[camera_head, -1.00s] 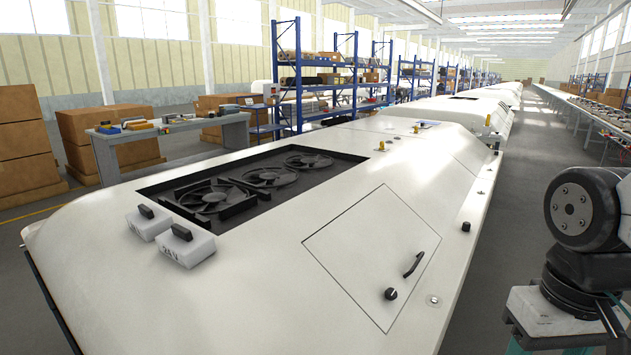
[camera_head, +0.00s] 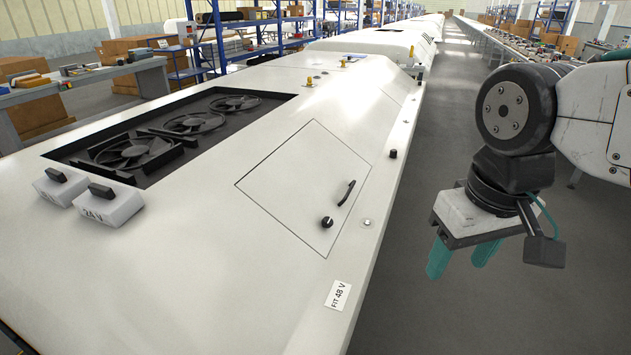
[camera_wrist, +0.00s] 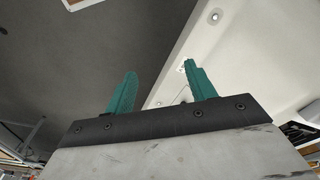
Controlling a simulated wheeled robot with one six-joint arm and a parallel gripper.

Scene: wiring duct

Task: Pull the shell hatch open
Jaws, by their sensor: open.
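The shell hatch (camera_head: 303,187) is a flat, closed, four-sided panel set in the white shell (camera_head: 230,270). It has a black curved handle (camera_head: 347,193) near its right edge and a black round knob (camera_head: 327,222) near its lower corner. My gripper (camera_head: 462,258) hangs to the right of the shell, over the floor, with teal fingers apart and empty. It does not touch the hatch or handle. In the wrist view the two teal fingers (camera_wrist: 160,88) are spread. The shell's edge runs behind them, and the handle cannot be made out there.
An opening with several black fans (camera_head: 165,135) lies left of the hatch. Two white boxes (camera_head: 90,196) with black tops sit beside it. A "FIT 48 V" label (camera_head: 338,295) is near the front edge. Small posts and knobs stand along the right edge. The aisle floor beyond is clear.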

